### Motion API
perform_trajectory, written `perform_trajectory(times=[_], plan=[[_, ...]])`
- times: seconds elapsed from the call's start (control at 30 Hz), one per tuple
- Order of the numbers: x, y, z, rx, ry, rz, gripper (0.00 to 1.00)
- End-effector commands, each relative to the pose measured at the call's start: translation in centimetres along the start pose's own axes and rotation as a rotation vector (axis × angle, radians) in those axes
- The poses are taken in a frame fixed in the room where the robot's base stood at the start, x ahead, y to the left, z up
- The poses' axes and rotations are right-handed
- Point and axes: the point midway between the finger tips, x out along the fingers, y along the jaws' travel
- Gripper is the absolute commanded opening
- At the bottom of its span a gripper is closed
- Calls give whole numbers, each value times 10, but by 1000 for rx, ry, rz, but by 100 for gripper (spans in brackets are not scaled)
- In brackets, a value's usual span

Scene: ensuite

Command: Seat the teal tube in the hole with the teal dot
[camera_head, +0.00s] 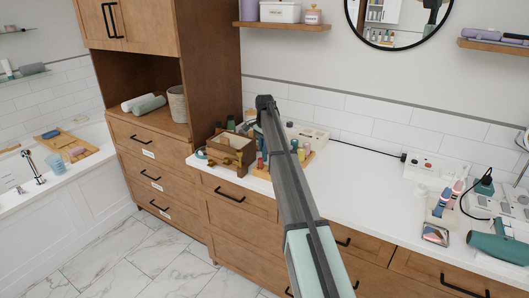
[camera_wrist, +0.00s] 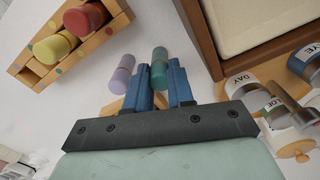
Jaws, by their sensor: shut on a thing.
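The teal tube (camera_wrist: 159,56) is between the two blue fingers of my gripper (camera_wrist: 160,84) in the wrist view, which is shut on it. A lilac tube (camera_wrist: 121,75) shows just left of the fingers. A wooden rack (camera_wrist: 101,40) at upper left holds a red tube (camera_wrist: 84,20) and a yellow tube (camera_wrist: 52,47). Small coloured dots mark its face, but I cannot surely tell the teal dot or its hole. My gripper is apart from this rack. In the head view my arm hides the gripper and the held tube.
A brown wooden box (camera_head: 230,150) stands left of my arm on the white counter (camera_head: 350,185). In the wrist view, labelled jars (camera_wrist: 247,88) lie close at right, beside a brown-edged tray (camera_wrist: 207,45).

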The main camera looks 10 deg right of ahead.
Motion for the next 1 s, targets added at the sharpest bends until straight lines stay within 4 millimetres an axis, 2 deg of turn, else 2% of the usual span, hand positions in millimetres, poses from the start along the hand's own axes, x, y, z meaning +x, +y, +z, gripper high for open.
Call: perform_trajectory(times=[0.3,0.5,0.67,0.83,1.0], plan=[[-56,-1,0,0,1,-1,0],[-80,0,-1,1,0,-1,0],[-92,9,-11,15,2,-4,0],[-101,48,-12,38,12,-19,0],[-102,101,3,52,18,-28,0]])
